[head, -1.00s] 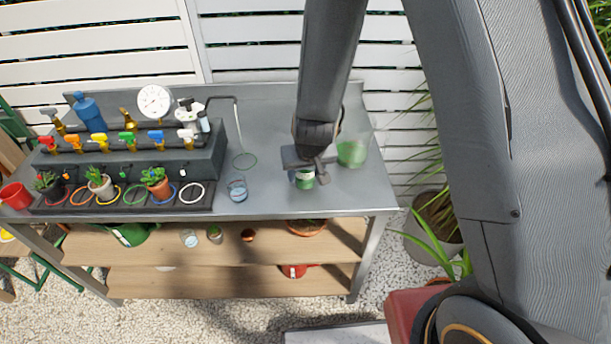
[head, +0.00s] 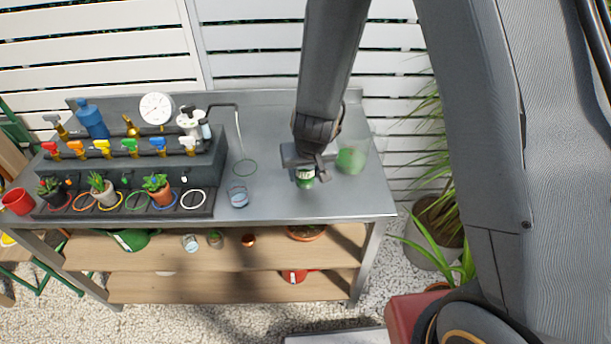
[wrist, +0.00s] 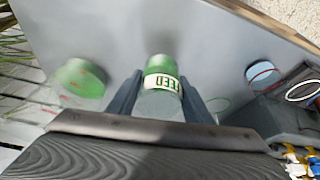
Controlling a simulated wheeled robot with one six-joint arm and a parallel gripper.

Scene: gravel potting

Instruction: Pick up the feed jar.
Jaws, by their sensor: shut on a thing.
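The feed jar (wrist: 160,80) is a small green jar with a white label reading FEED. It is between the two dark fingers of my gripper (wrist: 163,95) in the wrist view, and my gripper is shut on it. In the head view the feed jar (head: 305,177) shows just below my gripper (head: 306,170), over the right part of the grey bench (head: 270,195). I cannot tell for sure whether its base is clear of the bench top. My gripper hides part of it.
A clear container with green contents (head: 351,157) stands close to the right of my gripper. A glass of bluish liquid (head: 238,196) and a green ring (head: 245,167) are to the left. Potted plants (head: 103,188) and colored valves line the left side.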

